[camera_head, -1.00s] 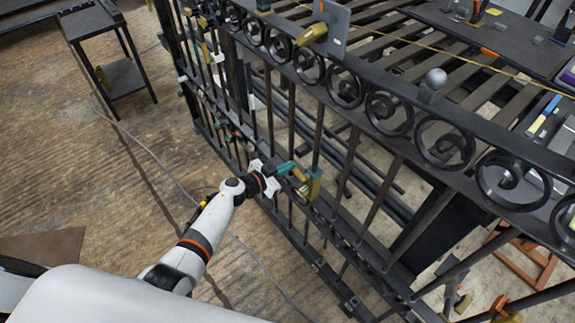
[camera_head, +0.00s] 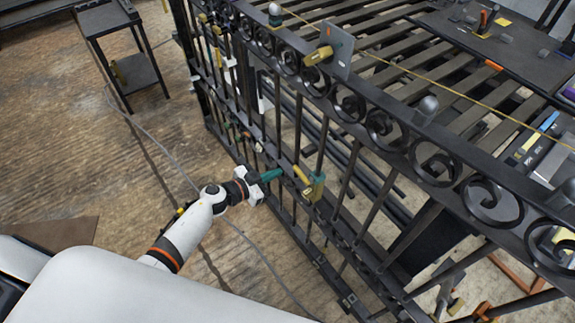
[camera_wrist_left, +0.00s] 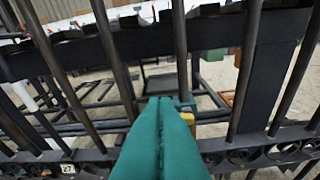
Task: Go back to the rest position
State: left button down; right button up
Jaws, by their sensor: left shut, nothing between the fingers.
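My left arm comes in from the left in the head view. Its left gripper (camera_head: 272,175) has teal fingers pressed together with nothing between them. It is in front of the black scroll gate (camera_head: 345,103), left of a teal and yellow fitting (camera_head: 314,188) on the bars, with a small gap between. In the left wrist view the shut teal fingers (camera_wrist_left: 163,120) point at the gate's bars (camera_wrist_left: 112,60). A yellow and teal piece (camera_wrist_left: 186,112) shows just past their tips, partly hidden by them. My right gripper is not in view.
A small dark side table (camera_head: 122,65) stands at upper left on the wooden floor (camera_head: 60,150). A thin cable (camera_head: 165,165) runs across the floor. A dark slatted surface (camera_head: 390,50) lies behind the gate. Floor left of my arm is mostly clear.

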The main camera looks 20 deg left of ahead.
pick_arm(q)
jog(key=shift+v, duration=1.1)
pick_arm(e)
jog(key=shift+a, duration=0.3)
